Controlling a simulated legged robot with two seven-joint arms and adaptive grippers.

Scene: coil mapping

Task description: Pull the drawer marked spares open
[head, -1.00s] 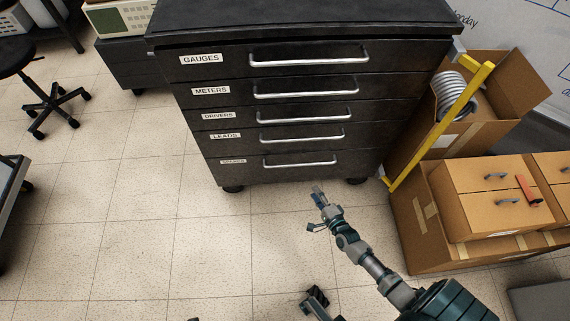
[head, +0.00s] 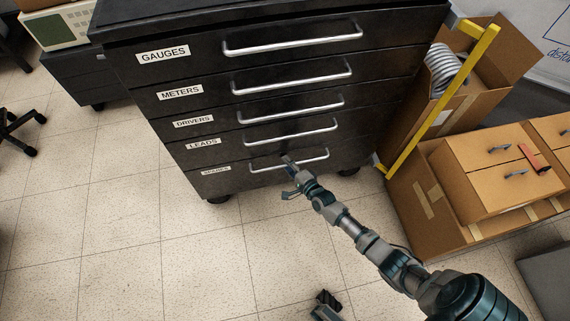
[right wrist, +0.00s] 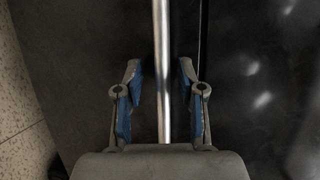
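The spares drawer (head: 243,178) is the lowest in the black cabinet, flush with the drawers above. Its small label (head: 216,172) is hard to read at the left end. Its silver bar handle (head: 314,157) runs across the front. My right gripper (head: 289,162) is at this handle. In the right wrist view the handle bar (right wrist: 162,70) runs between the two open blue-padded fingers (right wrist: 160,95), with a gap on each side. What seems to be my left gripper (head: 325,302) shows only partly at the bottom edge; its opening is unclear.
Above are drawers marked gauges (head: 163,54), meters (head: 180,93), drivers (head: 193,122) and leads (head: 203,144), all shut. A yellow bar (head: 440,105) and cardboard boxes (head: 425,205) stand close on the right. The tiled floor (head: 130,235) in front and left is clear.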

